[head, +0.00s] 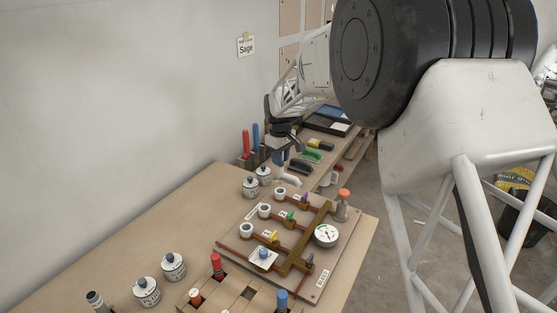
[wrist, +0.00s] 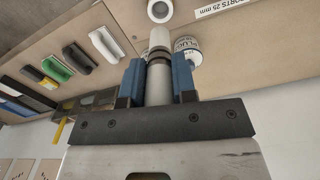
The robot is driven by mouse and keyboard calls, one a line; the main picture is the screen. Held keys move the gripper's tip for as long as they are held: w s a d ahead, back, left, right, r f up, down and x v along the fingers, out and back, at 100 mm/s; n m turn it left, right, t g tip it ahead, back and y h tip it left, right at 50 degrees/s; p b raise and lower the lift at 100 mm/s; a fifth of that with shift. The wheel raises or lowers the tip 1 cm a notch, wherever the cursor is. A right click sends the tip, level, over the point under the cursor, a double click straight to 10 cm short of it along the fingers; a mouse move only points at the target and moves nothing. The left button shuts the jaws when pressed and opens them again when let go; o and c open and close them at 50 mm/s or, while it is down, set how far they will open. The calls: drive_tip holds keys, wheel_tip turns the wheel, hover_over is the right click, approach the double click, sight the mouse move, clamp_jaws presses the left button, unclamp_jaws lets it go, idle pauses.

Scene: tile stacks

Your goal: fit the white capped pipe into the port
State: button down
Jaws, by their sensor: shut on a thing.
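In the wrist view, my gripper (wrist: 158,68) has its blue fingers closed on the white capped pipe (wrist: 159,40). The pipe has a pale end and dark rings, and its end points toward a round white port (wrist: 160,10). A small gap shows between them in the picture; the distance in depth is unclear. In the head view, my gripper (head: 279,160) is above the back of the port board (head: 309,288). Three white ring ports stand on its left side: back (head: 280,194), middle (head: 264,210) and front (head: 246,230). The pipe is hard to make out there.
Labelled cans stand behind the board (head: 250,187) and at the front left (head: 146,291). The board carries valves, brown pipes and a gauge (head: 326,235). An orange-topped bottle (head: 342,205) stands at its right. The bench's left middle is clear.

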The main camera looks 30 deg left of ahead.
sight(280, 170)
drive_tip(key=shift+f, duration=0.25)
idle(0.4)
drive_tip(key=shift+f, duration=2.55)
drive_tip(key=shift+f, duration=1.95)
idle(1.2)
drive_tip(key=c, duration=0.8)
unclamp_jaws()
drive_tip(key=shift+r, duration=0.1)
drive_tip(key=shift+r, duration=2.9)
